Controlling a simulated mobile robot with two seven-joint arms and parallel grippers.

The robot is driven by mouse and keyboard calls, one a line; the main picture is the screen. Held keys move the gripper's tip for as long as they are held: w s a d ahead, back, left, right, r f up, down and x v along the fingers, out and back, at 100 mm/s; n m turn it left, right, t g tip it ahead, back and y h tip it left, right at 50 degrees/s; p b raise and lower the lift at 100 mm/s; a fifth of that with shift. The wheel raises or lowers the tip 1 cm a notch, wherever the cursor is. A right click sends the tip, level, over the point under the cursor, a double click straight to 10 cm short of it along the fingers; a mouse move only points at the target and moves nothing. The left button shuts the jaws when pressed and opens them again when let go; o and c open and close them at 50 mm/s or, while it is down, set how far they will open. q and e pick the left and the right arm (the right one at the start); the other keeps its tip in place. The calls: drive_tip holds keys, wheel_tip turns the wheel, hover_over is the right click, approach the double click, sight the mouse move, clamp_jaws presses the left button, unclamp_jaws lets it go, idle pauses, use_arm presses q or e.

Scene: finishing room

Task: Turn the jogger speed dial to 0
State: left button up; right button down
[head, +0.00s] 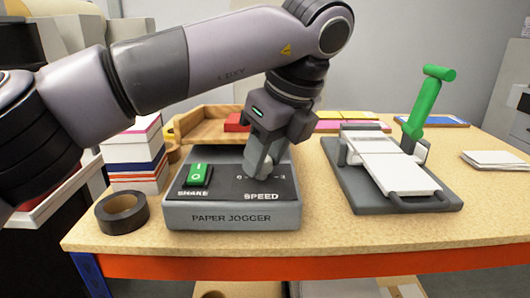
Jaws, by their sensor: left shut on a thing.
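The paper jogger (232,217) is a grey box with a dark top, standing near the front of the table. Its top carries a green rocker switch (197,174) marked SHAKE at the left and the SPEED label at the right. My left gripper (262,172) reaches down from above and is shut on the speed dial (266,160) behind that label. The gripper hides most of the dial and much of its scale, so I cannot tell the setting. A 0 shows just left of the fingers. My right gripper is not in view.
A roll of dark tape (122,212) and a stack of paper blocks (138,158) stand left of the jogger. A wooden tray (207,124) lies behind it. A grey device (392,172) with a raised green lever (428,100) stands at the right. Table space between them is clear.

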use_arm(q)
drive_tip(key=o, duration=1)
drive_tip(key=shift+o, duration=0.2)
drive_tip(key=p+v, duration=0.1)
drive_tip(key=v, duration=0.6)
